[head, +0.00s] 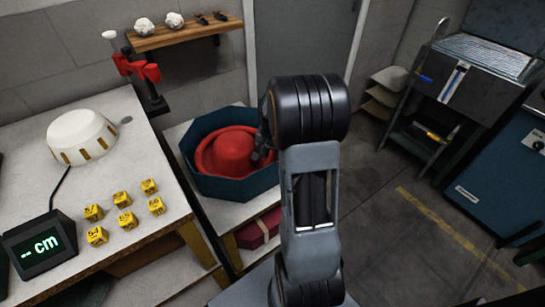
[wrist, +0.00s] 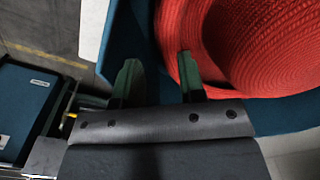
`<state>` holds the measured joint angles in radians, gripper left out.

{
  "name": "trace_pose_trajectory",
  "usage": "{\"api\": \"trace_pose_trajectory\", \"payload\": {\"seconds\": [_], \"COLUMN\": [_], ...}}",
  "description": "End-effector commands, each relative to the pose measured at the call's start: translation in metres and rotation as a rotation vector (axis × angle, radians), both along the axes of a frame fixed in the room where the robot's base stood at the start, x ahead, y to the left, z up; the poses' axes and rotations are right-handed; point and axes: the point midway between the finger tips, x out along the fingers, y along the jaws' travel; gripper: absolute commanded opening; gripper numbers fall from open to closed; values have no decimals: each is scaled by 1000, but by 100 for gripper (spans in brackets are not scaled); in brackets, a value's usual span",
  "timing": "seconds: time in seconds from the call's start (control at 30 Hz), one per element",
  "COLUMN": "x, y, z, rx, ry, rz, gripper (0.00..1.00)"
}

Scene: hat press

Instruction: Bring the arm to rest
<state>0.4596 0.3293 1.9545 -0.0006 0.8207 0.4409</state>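My arm reaches over the blue octagonal box (head: 196,176). My gripper (head: 259,155) is at the box's right side, beside the red hat (head: 229,151) lying in the box. In the wrist view, my gripper (wrist: 157,62) has its two dark green fingers well apart, with nothing held between them. The right finger overlaps the brim of the red woven hat (wrist: 265,50) in the picture; I cannot tell whether it touches. The left finger is over the blue box (wrist: 122,35). My wrist and forearm hide part of the box's right side in the head view.
The left table holds a white hat form (head: 82,136), several yellow number blocks (head: 125,221) and a black display (head: 40,245) reading "-- cm". A red clamp-like stand (head: 140,70) and a wooden shelf (head: 183,36) are behind. Blue machines (head: 500,165) stand right; floor between is clear.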

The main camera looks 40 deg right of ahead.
Motion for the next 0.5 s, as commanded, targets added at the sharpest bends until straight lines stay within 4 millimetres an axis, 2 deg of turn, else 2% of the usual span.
{"api": "trace_pose_trajectory", "payload": {"seconds": [0.03, 0.2, 0.33, 0.5], "x": [-7, -16, -19, -20], "y": [-2, -2, -1, 0], "z": [24, 65, 86, 102], "rx": [-8, -15, -20, -23], "ry": [-20, -42, -53, -59], "rz": [-4, -3, -1, 3], "gripper": [38, 38, 38, 38]}}
